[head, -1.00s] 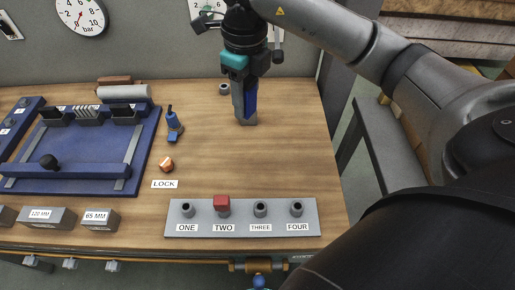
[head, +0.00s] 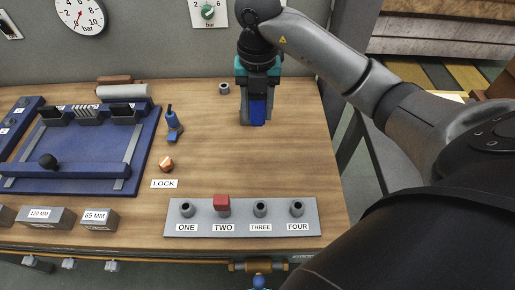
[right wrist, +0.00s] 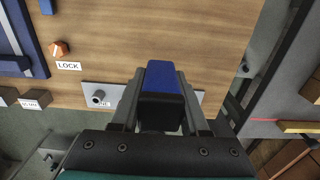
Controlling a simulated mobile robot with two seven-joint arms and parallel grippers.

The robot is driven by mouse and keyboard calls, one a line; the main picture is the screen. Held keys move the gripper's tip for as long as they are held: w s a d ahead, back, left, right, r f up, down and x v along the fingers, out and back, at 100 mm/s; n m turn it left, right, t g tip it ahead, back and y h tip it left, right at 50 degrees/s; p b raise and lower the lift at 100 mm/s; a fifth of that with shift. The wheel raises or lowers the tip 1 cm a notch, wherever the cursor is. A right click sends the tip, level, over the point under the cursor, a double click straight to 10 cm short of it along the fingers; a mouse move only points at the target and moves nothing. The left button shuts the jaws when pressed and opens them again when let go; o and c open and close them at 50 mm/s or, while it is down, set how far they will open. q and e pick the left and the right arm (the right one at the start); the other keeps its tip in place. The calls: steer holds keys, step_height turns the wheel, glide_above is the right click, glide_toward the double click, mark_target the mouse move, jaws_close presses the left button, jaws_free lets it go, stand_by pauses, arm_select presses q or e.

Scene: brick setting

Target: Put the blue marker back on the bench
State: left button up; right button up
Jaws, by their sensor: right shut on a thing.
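The blue marker (head: 258,112) is a block between the fingers of my right gripper (head: 258,108), over the back right of the wooden bench (head: 240,160). In the right wrist view the marker (right wrist: 164,76) sits between the two grey fingers, blue on one face and dark on the near end. My right gripper is shut on it and points down. I cannot tell whether its lower end touches the bench. My left gripper is not in view.
A grey strip (head: 180,230) with sockets ONE to FOUR lies at the front; a red block (head: 222,203) stands at TWO. Mid-right bench is clear.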

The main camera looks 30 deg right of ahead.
step_height(320, 180, down, 10)
steer(key=shift+f+b, duration=0.15)
steer(key=shift+b, duration=0.25)
steer(key=shift+f+b, duration=0.35)
steer(key=shift+f, duration=1.8)
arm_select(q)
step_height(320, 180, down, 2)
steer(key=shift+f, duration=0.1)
arm_select(e)
steer(key=shift+f, duration=0.2)
steer(key=o, duration=1.1)
steer(key=shift+r, duration=0.1)
steer(key=shift+c, duration=0.2)
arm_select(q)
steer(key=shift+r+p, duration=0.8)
arm_select(e)
step_height(320, 180, up, 12)
steer(key=shift+r, duration=0.15)
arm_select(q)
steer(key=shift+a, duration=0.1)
